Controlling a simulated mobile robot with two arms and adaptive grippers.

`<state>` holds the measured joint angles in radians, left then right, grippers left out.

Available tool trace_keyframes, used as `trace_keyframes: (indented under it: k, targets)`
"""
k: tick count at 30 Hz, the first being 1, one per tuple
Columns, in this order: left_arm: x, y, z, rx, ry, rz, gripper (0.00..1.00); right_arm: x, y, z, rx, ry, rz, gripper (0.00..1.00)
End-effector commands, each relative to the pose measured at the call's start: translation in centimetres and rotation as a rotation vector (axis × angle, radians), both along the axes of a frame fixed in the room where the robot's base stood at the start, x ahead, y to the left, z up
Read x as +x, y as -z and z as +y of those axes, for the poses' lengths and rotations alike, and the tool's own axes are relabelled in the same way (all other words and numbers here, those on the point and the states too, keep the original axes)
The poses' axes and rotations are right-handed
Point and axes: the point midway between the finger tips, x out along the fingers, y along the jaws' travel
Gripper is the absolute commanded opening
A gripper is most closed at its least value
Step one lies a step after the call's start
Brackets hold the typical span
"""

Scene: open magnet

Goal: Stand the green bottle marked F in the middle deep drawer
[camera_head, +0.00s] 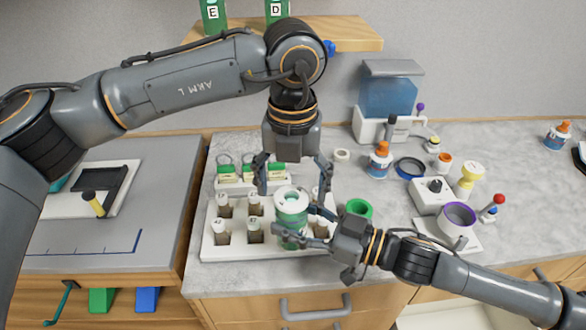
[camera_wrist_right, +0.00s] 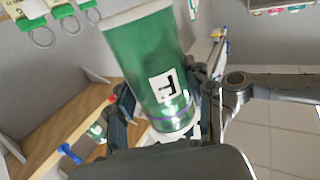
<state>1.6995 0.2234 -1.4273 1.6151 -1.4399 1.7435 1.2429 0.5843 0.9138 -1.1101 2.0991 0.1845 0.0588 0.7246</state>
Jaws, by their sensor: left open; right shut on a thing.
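The green bottle marked F (camera_head: 292,217) has a pale top and is held above the white rack on the counter. My right gripper (camera_head: 318,228) is shut on it from the right. In the right wrist view the bottle (camera_wrist_right: 145,58) fills the middle, its F label facing the camera, between the fingers of my right gripper (camera_wrist_right: 163,108). My left gripper (camera_head: 293,180) is open, pointing down just above the bottle, with its fingers either side of the bottle's top.
The white rack (camera_head: 208,245) holds several small vials under the bottle. A wooden shelf (camera_head: 345,35) with green bottles E and D is above.

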Motion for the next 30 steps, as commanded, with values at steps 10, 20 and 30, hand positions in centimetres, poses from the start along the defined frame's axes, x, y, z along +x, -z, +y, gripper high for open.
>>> trace_keyframes:
  k: [10, 20, 30]
  targets:
    - [-0.1, 6.2, 0.0, -0.001, 0.002, 0.003, 0.80, 0.0, -0.2, 0.0, 0.002, -0.001, -0.002, 0.05]
    - [0.0, 8.0, 0.0, -0.003, 0.002, 0.002, 0.80, 0.0, -0.2, 0.0, 0.002, -0.001, -0.002, 0.05]
    - [0.0, 8.0, 0.0, -0.003, 0.002, 0.002, 0.50, 0.0, -0.1, 0.0, 0.002, -0.001, -0.002, 0.05]
